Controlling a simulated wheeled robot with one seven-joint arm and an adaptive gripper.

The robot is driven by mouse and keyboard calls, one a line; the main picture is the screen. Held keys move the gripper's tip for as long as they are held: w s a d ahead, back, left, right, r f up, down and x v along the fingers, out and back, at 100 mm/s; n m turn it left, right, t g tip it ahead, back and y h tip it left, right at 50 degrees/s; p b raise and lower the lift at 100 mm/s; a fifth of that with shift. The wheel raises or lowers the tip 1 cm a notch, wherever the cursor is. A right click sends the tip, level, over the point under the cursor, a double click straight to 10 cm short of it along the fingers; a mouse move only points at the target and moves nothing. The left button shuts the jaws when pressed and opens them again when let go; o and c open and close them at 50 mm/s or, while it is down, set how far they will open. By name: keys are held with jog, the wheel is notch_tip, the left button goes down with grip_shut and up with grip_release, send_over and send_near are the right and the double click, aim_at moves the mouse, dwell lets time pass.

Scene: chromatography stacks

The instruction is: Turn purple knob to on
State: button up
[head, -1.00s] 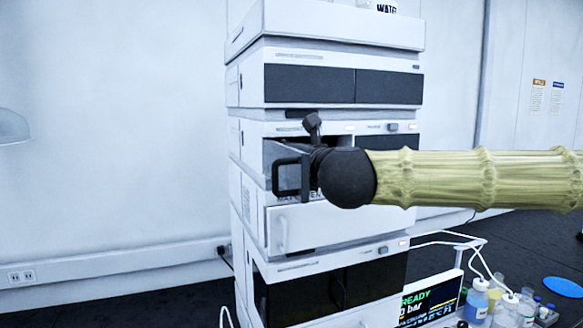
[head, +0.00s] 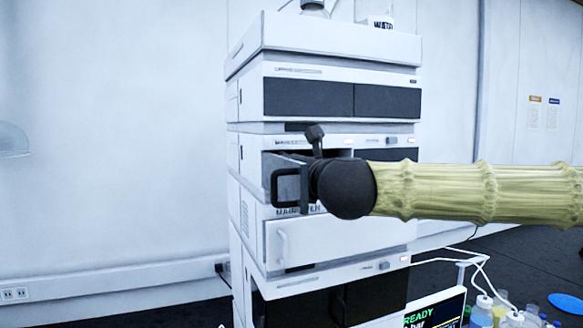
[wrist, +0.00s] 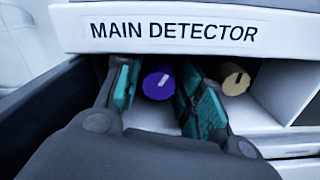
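The purple knob (wrist: 155,86) is in the wrist view, inside an open compartment under the label "MAIN DETECTOR". Its white pointer line tilts up and to the right. My gripper (wrist: 152,74) is open, with one teal-padded finger on each side of the knob. A small gap shows between the left finger and the knob; I cannot tell if the right finger touches it. In the head view my dark wrist (head: 346,188) is at the open compartment of the stack (head: 236,204), and it hides the knob and the fingers.
A tan knob (wrist: 236,80) sits right of my right finger in the same compartment. An open door with a black handle (head: 277,188) stands out left of my wrist. Bottles stand on top of the stack, and a screen (head: 436,312) is at lower right.

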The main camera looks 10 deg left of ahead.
jog(key=v, duration=1.2)
jog(key=shift+w, duration=0.1)
jog(key=shift+r, duration=0.1)
